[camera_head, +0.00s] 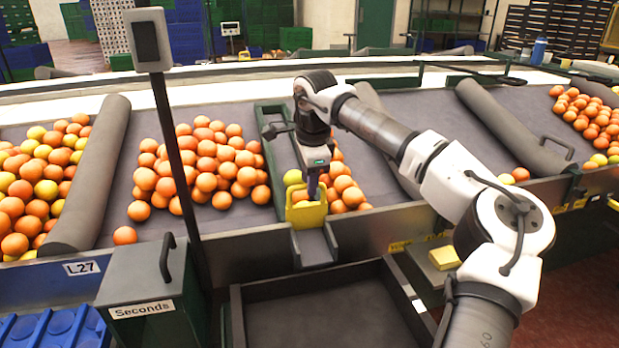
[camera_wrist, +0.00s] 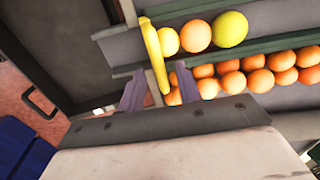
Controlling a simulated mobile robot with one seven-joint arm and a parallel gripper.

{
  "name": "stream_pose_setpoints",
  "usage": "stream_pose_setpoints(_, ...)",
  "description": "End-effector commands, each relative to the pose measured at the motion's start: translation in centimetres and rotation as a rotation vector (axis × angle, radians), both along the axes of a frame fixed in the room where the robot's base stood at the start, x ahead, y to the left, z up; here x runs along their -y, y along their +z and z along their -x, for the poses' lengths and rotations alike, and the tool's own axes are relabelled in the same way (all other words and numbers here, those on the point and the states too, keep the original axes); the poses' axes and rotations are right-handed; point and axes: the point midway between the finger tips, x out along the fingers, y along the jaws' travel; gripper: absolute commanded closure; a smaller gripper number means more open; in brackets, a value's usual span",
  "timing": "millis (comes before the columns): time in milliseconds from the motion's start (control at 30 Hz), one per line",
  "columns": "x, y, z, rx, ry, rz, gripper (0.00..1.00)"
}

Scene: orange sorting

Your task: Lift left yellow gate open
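The left yellow gate (camera_head: 307,216) stands across the lower end of a narrow green-walled lane, in the middle of the head view. In the wrist view the gate (camera_wrist: 152,45) is a yellow strip with oranges and yellow fruit behind it. My gripper (camera_head: 312,190) points down at the top of the gate. In the wrist view its two purple fingers (camera_wrist: 160,90) are apart, with the lower end of the yellow strip between them and a gap to each finger. Contact at the fingertips is not clear.
Piles of oranges (camera_head: 205,165) lie on the grey sloped table on both sides of the lane. A dark open tray (camera_head: 320,315) is below the gate. A "Seconds" box (camera_head: 150,285) and a dark post (camera_head: 172,130) stand to the left.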

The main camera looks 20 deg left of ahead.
Motion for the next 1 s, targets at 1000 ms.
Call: stream_pose_setpoints(1000, 0.0, 1.8, 0.0, 0.001, 0.000, 0.000, 1.00)
